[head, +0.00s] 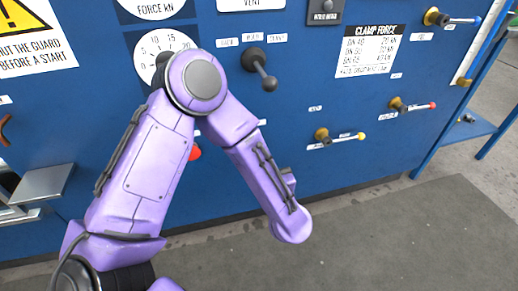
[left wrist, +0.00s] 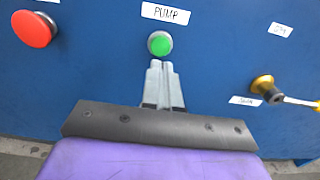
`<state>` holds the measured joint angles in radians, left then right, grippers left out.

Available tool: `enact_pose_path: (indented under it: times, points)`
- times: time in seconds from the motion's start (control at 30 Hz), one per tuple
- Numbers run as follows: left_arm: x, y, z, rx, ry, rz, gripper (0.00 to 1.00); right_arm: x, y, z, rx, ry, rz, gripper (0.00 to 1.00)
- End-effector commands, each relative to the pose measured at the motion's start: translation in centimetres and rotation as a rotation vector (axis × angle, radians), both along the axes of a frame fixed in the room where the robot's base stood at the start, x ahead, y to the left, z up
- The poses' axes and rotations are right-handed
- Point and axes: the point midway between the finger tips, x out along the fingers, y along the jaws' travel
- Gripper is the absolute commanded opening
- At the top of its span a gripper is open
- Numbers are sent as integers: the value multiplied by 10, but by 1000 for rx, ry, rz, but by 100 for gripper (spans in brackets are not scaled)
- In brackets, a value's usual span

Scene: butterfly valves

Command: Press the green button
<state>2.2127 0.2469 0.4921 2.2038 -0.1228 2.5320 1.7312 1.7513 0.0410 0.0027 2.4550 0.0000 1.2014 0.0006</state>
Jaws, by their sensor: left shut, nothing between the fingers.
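My left gripper (left wrist: 161,66) is shut and empty. Its fingertips show just below the green button in that view; I cannot tell whether they touch it. In the head view my purple left arm covers the middle of the panel. The green button and the left gripper do not show there. My right gripper is in neither view.
A red button (left wrist: 33,28) is left of the green one. A yellow valve handle (left wrist: 268,88) is to the right. The head view shows a black-knobbed lever (head: 262,70) above the forearm, more valves at right, and a metal shelf (head: 40,184) at left.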

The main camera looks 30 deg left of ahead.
Motion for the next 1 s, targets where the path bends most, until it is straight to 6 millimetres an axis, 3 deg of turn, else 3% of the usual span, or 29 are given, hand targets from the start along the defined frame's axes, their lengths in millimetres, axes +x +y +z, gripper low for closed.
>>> enact_pose_path:
  times: [0.1,0.3,0.77,1.0]
  points:
    - [16,20,-2,-2,-1,6,0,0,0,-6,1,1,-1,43]
    - [35,42,-1,-1,-1,3,0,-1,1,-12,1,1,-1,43]
    - [40,48,0,1,1,0,0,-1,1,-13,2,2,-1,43]
    - [54,64,1,2,-3,4,0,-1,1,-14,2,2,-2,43]
